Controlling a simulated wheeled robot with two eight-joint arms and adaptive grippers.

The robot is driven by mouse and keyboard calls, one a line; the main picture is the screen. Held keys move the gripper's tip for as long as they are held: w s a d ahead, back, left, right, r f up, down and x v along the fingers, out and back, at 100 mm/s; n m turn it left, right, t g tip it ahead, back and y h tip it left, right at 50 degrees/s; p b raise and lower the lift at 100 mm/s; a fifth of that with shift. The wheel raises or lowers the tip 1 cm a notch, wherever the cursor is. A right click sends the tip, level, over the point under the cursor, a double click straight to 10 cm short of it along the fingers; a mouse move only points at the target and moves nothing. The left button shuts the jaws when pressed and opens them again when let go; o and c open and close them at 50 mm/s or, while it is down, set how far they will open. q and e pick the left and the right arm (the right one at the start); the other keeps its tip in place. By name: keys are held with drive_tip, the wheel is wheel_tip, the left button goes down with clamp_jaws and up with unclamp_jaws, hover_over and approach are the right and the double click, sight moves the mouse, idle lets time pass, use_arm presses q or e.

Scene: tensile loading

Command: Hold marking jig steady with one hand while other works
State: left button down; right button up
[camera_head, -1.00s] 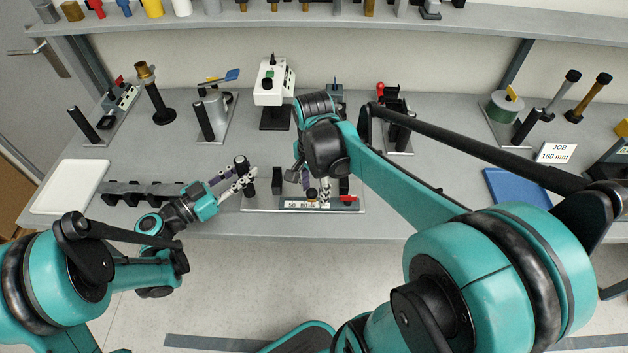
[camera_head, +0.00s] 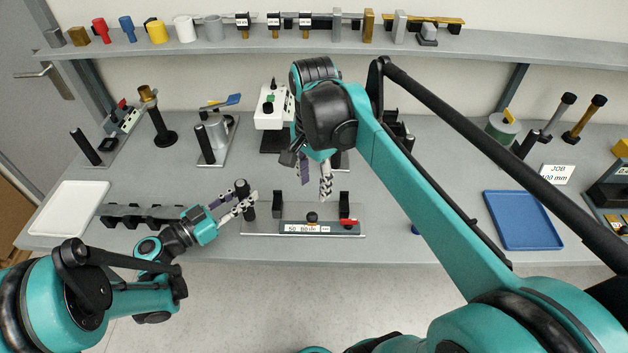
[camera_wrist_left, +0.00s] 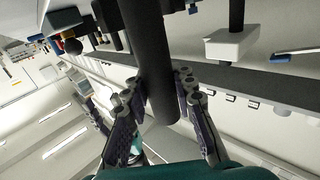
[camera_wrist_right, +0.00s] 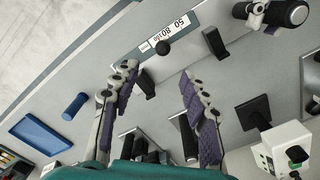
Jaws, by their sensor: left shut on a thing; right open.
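The marking jig (camera_head: 262,222) is a flat grey plate near the table's front edge. It has a black post handle (camera_head: 248,211) at its left, two black upright blocks, a scale strip marked 50, 80, 100 (camera_head: 300,228), a black knob (camera_head: 312,217) and a red piece (camera_head: 348,222). My left gripper (camera_head: 245,201) is shut on the post handle, which also shows between its fingers in the left wrist view (camera_wrist_left: 154,60). My right gripper (camera_head: 315,190) is open and empty above the jig. In the right wrist view the knob (camera_wrist_right: 163,47) lies beyond its spread fingertips.
A white tray (camera_head: 68,208) and a black slotted rack (camera_head: 150,214) are at the left. A white device (camera_head: 272,118) stands behind my right gripper. A blue tray (camera_head: 522,220) and a JOB card (camera_head: 557,174) are at the right. A shelf of small parts runs along the back.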

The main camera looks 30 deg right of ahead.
use_arm(q)
drive_tip(key=c, duration=1.2)
unclamp_jaws()
drive_tip(key=shift+o, duration=0.2)
drive_tip(key=s+a+n+t+y, duration=0.1)
drive_tip(key=s+a+n+y, duration=0.4)
drive_tip(key=a, duration=0.5)
drive_tip(key=s+a+n+t+y, duration=0.1)
drive_tip(key=s+a+n+y, duration=0.4)
drive_tip(key=a, duration=0.6)
drive_tip(key=s+a+n+t+y, duration=0.1)
drive_tip(key=s+a+n+y, duration=0.4)
drive_tip(key=a, duration=0.6)
drive_tip(key=s+y, duration=0.1)
drive_tip(key=y, duration=0.1)
drive_tip(key=shift+s+n+t+y, duration=0.25)
drive_tip(key=shift+n+t+y, duration=0.05)
drive_tip(key=shift+n+t, duration=0.1)
use_arm(e)
drive_tip(key=s+a+f+n+t, duration=0.4)
drive_tip(key=a+f+n+t, duration=0.3)
drive_tip(key=n, duration=0.8)
wheel_tip(320, 180, down, 2)
drive_tip(key=shift+s+a+f+n, duration=0.15)
drive_tip(key=shift+a+n, duration=0.25)
drive_tip(key=shift+a, duration=0.75)
